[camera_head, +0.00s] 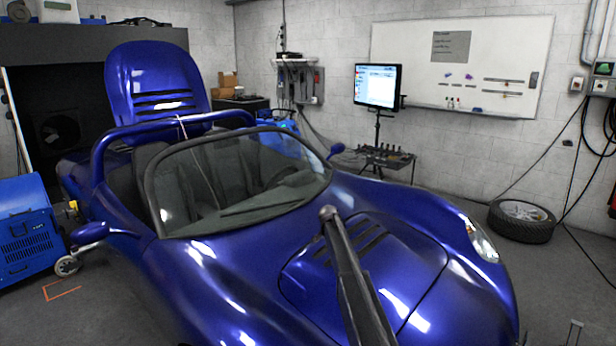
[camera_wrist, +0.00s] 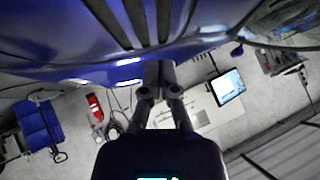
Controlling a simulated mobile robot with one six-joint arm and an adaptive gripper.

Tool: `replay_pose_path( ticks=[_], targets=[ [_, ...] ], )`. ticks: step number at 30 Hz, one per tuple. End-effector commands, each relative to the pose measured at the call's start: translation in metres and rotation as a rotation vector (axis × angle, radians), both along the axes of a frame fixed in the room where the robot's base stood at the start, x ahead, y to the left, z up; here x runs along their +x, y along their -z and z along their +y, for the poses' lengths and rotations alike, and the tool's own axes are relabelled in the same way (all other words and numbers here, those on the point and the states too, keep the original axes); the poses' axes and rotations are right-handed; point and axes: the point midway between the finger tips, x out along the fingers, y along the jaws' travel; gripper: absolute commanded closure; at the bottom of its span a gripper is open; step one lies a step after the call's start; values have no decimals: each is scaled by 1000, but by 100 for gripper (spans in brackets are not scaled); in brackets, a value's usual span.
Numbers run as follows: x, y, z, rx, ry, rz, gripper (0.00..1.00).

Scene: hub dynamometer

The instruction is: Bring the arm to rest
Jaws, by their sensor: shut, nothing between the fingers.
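My gripper (camera_wrist: 159,72) shows in the wrist view, its two fingers meeting at the tips, shut with nothing held. A dark link of my arm (camera_head: 352,275) rises from the bottom of the head view in front of the blue car's hood; the gripper itself cannot be made out there. The blue sports car (camera_head: 225,285) fills the middle of the head view, with its rear cover raised. In the wrist view the car's blue body (camera_wrist: 60,72) spans the top, beyond the fingertips. I cannot tell how far the fingertips are from it.
A monitor (camera_head: 377,85) stands by the whiteboard (camera_head: 480,60) on the back wall. A loose wheel (camera_head: 521,219) lies on the floor at the right. A blue machine (camera_head: 27,230) stands at the left. Open floor (camera_head: 560,285) shows to the right of the car.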

Motion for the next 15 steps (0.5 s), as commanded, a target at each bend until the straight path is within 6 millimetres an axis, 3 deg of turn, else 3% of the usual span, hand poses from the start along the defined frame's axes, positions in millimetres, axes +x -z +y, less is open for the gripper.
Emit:
replay_pose_path(
  ticks=[5, 15],
  targets=[
    [-75, 11, -17, -43, -43, 99, 100],
    [-256, 35, -46, -125, -219, 369, 100]
  ],
)
